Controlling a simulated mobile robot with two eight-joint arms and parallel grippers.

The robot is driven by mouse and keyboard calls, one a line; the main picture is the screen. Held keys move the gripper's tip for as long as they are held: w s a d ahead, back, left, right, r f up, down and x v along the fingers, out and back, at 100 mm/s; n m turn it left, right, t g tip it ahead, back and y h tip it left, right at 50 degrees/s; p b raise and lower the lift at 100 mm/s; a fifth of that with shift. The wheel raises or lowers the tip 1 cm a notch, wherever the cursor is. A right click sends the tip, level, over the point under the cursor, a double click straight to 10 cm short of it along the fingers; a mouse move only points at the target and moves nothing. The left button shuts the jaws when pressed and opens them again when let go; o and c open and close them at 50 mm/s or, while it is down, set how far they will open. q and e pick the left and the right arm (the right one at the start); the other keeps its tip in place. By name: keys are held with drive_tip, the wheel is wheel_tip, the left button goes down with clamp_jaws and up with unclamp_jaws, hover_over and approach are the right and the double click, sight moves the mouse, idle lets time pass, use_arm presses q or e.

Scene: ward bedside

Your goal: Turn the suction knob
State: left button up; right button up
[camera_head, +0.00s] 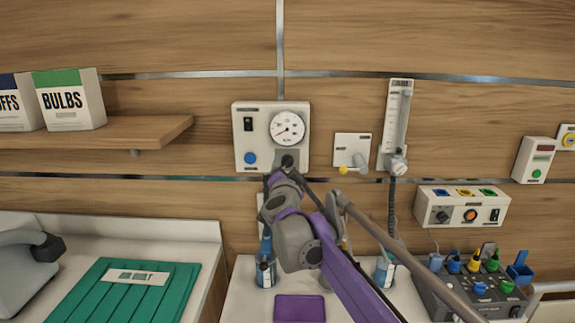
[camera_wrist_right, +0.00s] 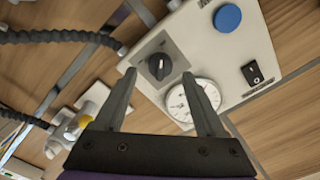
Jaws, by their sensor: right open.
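The suction unit is a cream wall box (camera_head: 243,148) with a round gauge (camera_head: 287,128), a black rocker switch and a blue button. Its black suction knob (camera_wrist_right: 159,67) sits on a grey square plate below the gauge. In the head view the knob (camera_head: 288,160) is small and partly hidden by my right gripper (camera_head: 279,176). In the right wrist view my right gripper (camera_wrist_right: 159,78) is open, its fingertips on either side of the knob in the picture. I cannot tell whether they touch it. My left gripper is not in view.
A white outlet plate (camera_head: 352,147) with a yellow-tipped lever and a flowmeter (camera_head: 396,125) are to the right. Blue-capped bottles stand below on the counter. A shelf (camera_head: 130,137) with boxes is at left. A dark hose (camera_wrist_right: 60,37) crosses the wrist view's upper left.

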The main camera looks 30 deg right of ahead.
drive_tip(key=shift+x, duration=1.05)
clamp_jaws()
